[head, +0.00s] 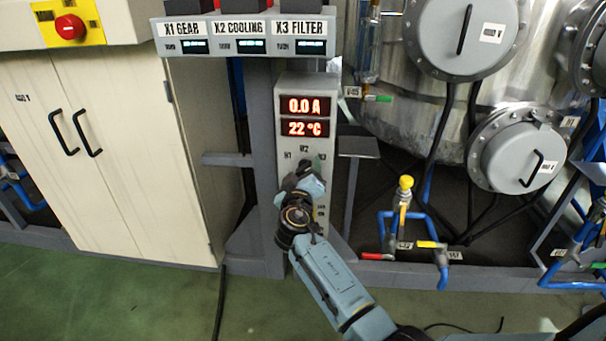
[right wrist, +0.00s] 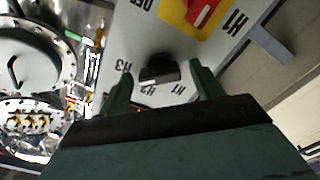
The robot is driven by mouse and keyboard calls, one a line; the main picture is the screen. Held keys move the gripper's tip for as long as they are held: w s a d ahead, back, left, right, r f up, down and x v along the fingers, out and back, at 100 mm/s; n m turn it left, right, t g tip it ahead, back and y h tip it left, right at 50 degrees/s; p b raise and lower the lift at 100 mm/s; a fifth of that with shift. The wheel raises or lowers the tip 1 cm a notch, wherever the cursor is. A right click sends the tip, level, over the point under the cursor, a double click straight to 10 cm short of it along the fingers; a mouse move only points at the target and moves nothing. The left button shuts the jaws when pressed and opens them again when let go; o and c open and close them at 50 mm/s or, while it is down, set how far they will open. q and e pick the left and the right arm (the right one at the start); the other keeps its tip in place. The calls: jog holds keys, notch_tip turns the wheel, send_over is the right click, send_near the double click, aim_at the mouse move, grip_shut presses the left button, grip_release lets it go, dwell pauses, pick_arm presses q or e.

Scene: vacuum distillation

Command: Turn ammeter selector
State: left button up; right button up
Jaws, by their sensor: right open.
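The ammeter panel (head: 291,160) is a tall grey box with red displays reading 0.0 A and 22 °C. My right gripper (head: 308,172) is in front of its lower part and hides the selector in the head view. In the right wrist view the selector (right wrist: 159,74) is a small black knob with a pale face, among the position labels on the grey panel (right wrist: 140,35). The open green fingers of my right gripper (right wrist: 160,80) stand on either side of the knob, with gaps showing. Contact with the panel cannot be told. My left gripper is out of view.
A red switch on a yellow plate (right wrist: 183,22) sits beside the selector in the right wrist view. A grey bracket plate (head: 358,147) juts out right of the panel. Blue pipes with a yellow-knobbed valve (head: 405,183) stand further right, and a cream cabinet (head: 125,150) stands left.

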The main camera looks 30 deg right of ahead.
jog(key=c, duration=1)
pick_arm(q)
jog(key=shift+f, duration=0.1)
pick_arm(e)
jog(key=shift+n, duration=1.1)
jog(key=n+p, duration=0.2)
jog(key=n, duration=0.4)
jog(key=shift+n, duration=0.4)
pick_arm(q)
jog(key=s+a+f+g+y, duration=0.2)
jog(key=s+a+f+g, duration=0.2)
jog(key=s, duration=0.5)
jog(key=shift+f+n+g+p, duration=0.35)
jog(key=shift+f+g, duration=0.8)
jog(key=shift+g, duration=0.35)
pick_arm(e)
jog(key=shift+f+n, duration=0.1)
jog(key=shift+n, duration=0.5)
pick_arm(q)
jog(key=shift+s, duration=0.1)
